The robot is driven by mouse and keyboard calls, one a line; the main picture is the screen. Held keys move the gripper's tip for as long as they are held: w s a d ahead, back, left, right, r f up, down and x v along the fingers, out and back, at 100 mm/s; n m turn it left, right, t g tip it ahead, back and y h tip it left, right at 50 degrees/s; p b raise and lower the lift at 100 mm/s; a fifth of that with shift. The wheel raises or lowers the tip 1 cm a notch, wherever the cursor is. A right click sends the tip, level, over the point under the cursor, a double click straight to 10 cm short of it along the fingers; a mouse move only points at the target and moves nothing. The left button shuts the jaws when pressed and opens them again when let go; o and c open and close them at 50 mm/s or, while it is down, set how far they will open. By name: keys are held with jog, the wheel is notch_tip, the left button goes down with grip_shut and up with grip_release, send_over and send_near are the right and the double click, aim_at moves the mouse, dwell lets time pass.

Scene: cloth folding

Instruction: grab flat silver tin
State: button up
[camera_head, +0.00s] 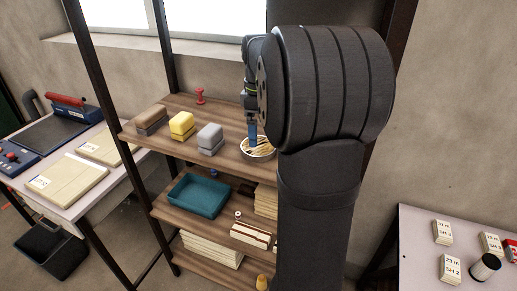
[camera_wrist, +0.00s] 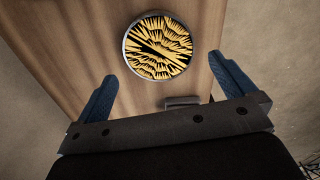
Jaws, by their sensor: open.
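The flat silver tin (camera_head: 262,154) is round and shallow and sits on the top wooden shelf, at its right part. In the wrist view the tin (camera_wrist: 125,48) shows a silver rim around many thin yellow pieces on a dark ground. My gripper (camera_head: 252,133) is over the tin in the head view, with a blue finger in front of it; my arm hides part of the tin. The tin lies ahead of the palm, near the fingertips.
A brown block (camera_head: 151,119), a yellow block (camera_head: 182,124) and a grey block (camera_head: 210,138) stand left of the tin on the top shelf (camera_head: 175,147). A red spool (camera_head: 200,96) stands behind them. A teal tray (camera_head: 203,196) is on the shelf below. A dark upright (camera_head: 105,100) bounds the rack.

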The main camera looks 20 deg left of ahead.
aim_at(259, 145)
jog(key=shift+w+f, duration=0.1)
jog(key=shift+f, duration=2.8)
jog(key=c, duration=0.9)
jog(key=shift+o, duration=0.2)
jog(key=shift+d+r, duration=0.1)
